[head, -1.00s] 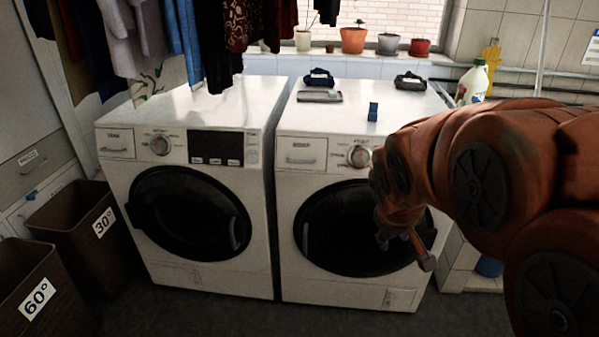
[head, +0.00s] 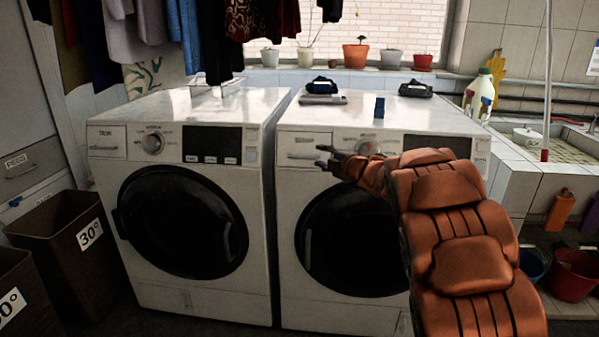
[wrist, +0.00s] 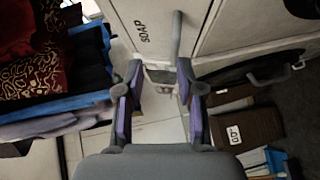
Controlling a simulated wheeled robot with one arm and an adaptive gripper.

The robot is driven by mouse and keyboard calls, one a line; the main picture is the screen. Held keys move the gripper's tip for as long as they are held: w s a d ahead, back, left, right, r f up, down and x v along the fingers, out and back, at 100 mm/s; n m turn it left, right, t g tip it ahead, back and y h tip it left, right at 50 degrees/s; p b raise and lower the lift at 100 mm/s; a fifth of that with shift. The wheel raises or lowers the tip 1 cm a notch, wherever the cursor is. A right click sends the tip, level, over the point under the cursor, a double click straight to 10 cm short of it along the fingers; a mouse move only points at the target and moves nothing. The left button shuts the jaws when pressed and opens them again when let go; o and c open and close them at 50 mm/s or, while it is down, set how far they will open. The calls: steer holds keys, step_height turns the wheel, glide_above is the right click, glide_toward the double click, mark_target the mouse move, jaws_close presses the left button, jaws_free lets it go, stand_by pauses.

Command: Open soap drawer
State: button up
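The soap drawer (head: 304,140) is the white panel at the top left of the right washing machine, and it looks flush with the machine's front. Its bar handle (head: 303,155) runs sideways in the head view. In the wrist view, the drawer front (wrist: 150,14) carries the word SOAP and the handle (wrist: 177,35) stands near the right finger's tip. My gripper (head: 323,156) is at the drawer's right end. In the wrist view, my gripper (wrist: 160,73) is open with nothing between its fingers. Whether the right finger touches the handle I cannot tell.
A left washing machine (head: 180,215) stands close beside the right one (head: 345,240). A blue block (head: 379,107) and dark-handled items (head: 320,88) lie on top. Brown laundry bins (head: 65,240) stand at left. Clothes (head: 217,40) hang above. A sink (head: 545,145) is at right.

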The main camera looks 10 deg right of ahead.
mark_target(301, 158)
steer(key=shift+n+y, duration=0.8)
steer(key=shift+n, duration=0.1)
steer(key=shift+w+a+f, duration=0.45)
steer(key=shift+w+a, duration=0.5)
steer(key=shift+w, duration=0.25)
steer(key=shift+w+a+f, duration=0.5)
steer(key=shift+w+a, duration=0.4)
steer(key=shift+w, duration=0.25)
steer(key=shift+w+a+f, duration=0.45)
steer(key=shift+w+a, duration=0.5)
steer(key=shift+w, duration=0.25)
jaws_close()
